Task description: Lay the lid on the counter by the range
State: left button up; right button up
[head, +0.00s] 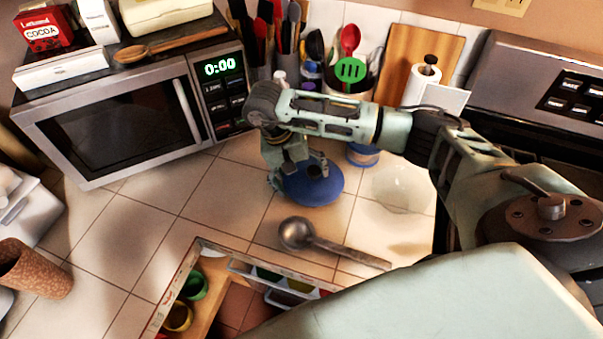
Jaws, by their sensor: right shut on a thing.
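The lid (323,190) is a round blue disc in the middle of the tiled counter (215,190). My right gripper (298,174) reaches in from the right, over the lid, with its fingers pointing down and shut on it. The fingers hide part of the lid's left and upper side. I cannot tell whether the lid rests on the tiles or is just above them. The range (530,75) stands at the right, with a dark control panel. My left gripper is not in view.
A clear glass bowl (402,188) stands right of the lid. A metal ladle (297,233) lies in front, near an open drawer (186,262). A microwave (120,120) fills the left back; utensil holders and a cutting board (415,55) line the wall. Tiles left of the lid are clear.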

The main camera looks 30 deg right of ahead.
aim_at(303, 177)
jog(key=shift+f+b, duration=0.4)
jog(key=o, duration=1.2)
jog(key=shift+o, duration=0.2)
jog(key=shift+r+p, duration=0.5)
jog(key=shift+p, duration=0.1)
jog(key=shift+r+p, duration=0.45)
jog(key=shift+p, duration=0.05)
jog(key=b+v, duration=0.2)
jog(key=v, duration=0.1)
jog(key=shift+w+a+b, duration=0.15)
jog(key=shift+b, duration=0.15)
jog(key=s+v, duration=0.1)
jog(key=v, duration=0.7)
jog(key=shift+w+r, duration=0.2)
jog(key=shift+w, duration=0.3)
